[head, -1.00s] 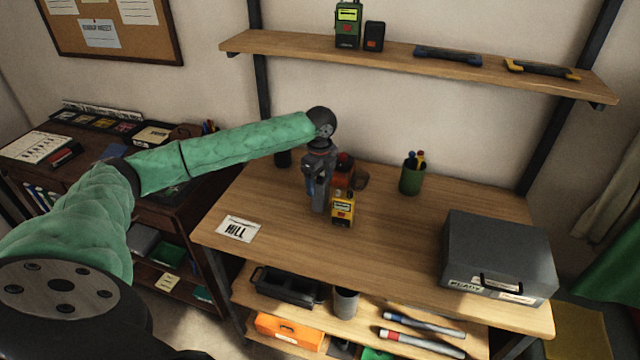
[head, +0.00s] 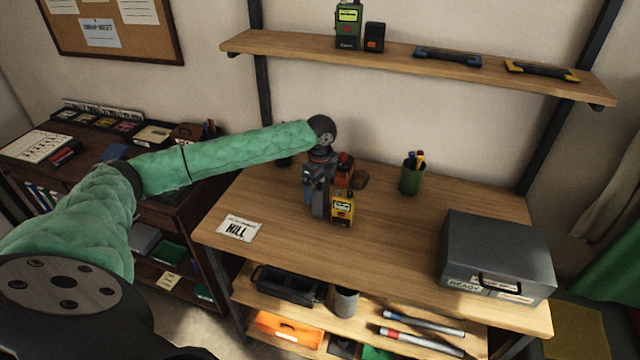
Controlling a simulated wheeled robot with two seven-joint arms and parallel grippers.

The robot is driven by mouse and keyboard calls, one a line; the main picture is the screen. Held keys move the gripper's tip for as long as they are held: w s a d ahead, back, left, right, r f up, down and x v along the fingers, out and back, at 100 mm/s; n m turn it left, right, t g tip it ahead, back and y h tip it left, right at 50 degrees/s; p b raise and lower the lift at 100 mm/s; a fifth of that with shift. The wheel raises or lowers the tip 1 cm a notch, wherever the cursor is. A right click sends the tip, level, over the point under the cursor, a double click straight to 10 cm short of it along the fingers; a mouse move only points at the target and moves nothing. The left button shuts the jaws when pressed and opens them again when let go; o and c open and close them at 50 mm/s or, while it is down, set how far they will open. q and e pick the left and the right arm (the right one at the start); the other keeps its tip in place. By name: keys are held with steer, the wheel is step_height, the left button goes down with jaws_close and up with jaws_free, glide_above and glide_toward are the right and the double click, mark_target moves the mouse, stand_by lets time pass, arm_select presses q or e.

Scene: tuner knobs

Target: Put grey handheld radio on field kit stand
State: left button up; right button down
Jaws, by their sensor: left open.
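My left gripper (head: 319,200) points down over the back left of the wooden worktable (head: 290,240). It is open, just left of a yellow handheld radio (head: 342,209) that stands upright. A grey-blue shape shows at the gripper's fingers; I cannot tell whether it is the grey handheld radio or part of the gripper. A red-topped object (head: 345,163) stands partly hidden behind the gripper, with a small brown object beside it. I cannot make out which thing is the field kit stand. My right gripper is not in view.
A white card reading HILL (head: 238,229) lies at the table's left. A green pen cup (head: 411,178) stands at the back, a grey metal box (head: 497,250) at the right. The wall shelf (head: 400,60) holds a green radio (head: 348,25). The table's middle is clear.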

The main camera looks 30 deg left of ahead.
arm_select(q)
steer(key=shift+r, duration=0.15)
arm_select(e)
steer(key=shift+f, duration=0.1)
arm_select(q)
steer(key=shift+r, duration=0.25)
step_height(320, 180, up, 10)
steer(key=b, duration=0.4)
steer(key=shift+r, duration=0.75)
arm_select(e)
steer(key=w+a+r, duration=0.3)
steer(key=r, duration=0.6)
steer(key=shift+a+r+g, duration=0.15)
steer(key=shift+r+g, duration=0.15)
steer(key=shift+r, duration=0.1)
